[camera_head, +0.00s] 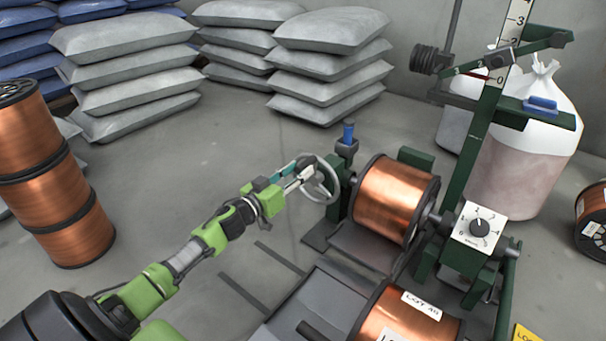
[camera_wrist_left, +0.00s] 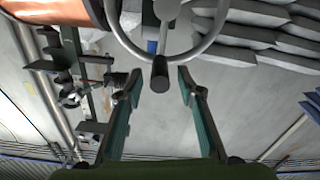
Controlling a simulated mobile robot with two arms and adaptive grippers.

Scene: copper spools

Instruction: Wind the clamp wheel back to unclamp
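The clamp wheel (camera_head: 333,187) is a light grey ring on the left side of the green spool stand, beside a mounted copper spool (camera_head: 392,200). My left gripper (camera_head: 301,172) reaches in from the left and is right at the wheel. In the left wrist view the wheel rim (camera_wrist_left: 208,40) fills the top middle, with a dark handle knob (camera_wrist_left: 160,73) on it. The two fingers of my left gripper (camera_wrist_left: 159,80) are apart, one on each side of the knob, with gaps visible. My right gripper is in neither view.
A dial box (camera_head: 480,225) stands right of the spool. A blue-topped post (camera_head: 348,140) rises behind the wheel. A labelled copper spool (camera_head: 410,318) lies in front. Stacked copper spools (camera_head: 55,210) stand left, grey sacks (camera_head: 330,65) at the back.

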